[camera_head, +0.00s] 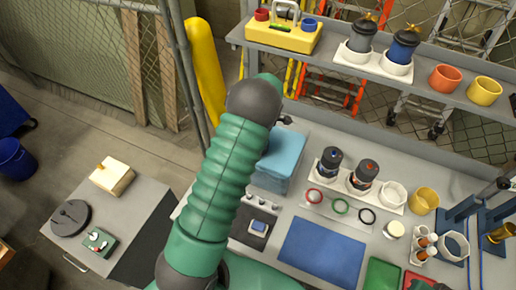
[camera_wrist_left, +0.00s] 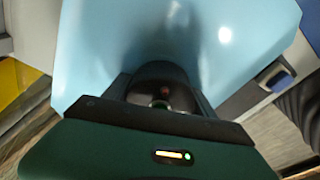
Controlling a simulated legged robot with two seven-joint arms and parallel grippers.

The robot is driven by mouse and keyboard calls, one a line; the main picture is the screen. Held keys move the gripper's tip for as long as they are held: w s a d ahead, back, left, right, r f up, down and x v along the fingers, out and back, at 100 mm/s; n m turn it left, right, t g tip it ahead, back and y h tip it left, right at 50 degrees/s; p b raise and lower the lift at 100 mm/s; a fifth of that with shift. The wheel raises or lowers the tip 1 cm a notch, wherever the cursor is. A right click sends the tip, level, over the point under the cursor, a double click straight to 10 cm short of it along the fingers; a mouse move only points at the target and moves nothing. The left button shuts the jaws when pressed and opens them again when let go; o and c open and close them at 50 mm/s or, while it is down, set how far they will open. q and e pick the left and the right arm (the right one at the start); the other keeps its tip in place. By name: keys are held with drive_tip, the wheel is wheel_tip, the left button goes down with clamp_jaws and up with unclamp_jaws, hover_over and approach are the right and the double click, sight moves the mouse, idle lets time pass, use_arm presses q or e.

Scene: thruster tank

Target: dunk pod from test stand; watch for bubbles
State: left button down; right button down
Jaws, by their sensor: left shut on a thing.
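The light blue tank (camera_head: 284,160) stands on the bench, partly hidden behind my green left arm. It fills the upper part of the left wrist view (camera_wrist_left: 230,40). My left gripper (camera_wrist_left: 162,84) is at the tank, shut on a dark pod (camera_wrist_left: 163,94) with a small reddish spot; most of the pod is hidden. How deep it sits, and any bubbles, I cannot tell. In the head view my arm hides this gripper. A blue stand (camera_head: 450,222) with a white ring (camera_head: 455,246) is at the right. My right gripper is not seen.
A white rack (camera_head: 393,194) holds two dark pods (camera_head: 328,161) beside an empty ring. Colored rings lie in front of it. A blue mat (camera_head: 322,250) is clear. The shelf above carries two more pods (camera_head: 361,36), cups and a yellow caddy (camera_head: 284,34).

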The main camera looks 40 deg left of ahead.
use_arm(q)
drive_tip(key=shift+f+b, duration=0.55)
drive_tip(key=shift+f, duration=0.3)
idle(5.7)
wheel_tip(320, 180, up, 17)
drive_tip(key=p, duration=1.3)
drive_tip(key=shift+r, duration=0.1)
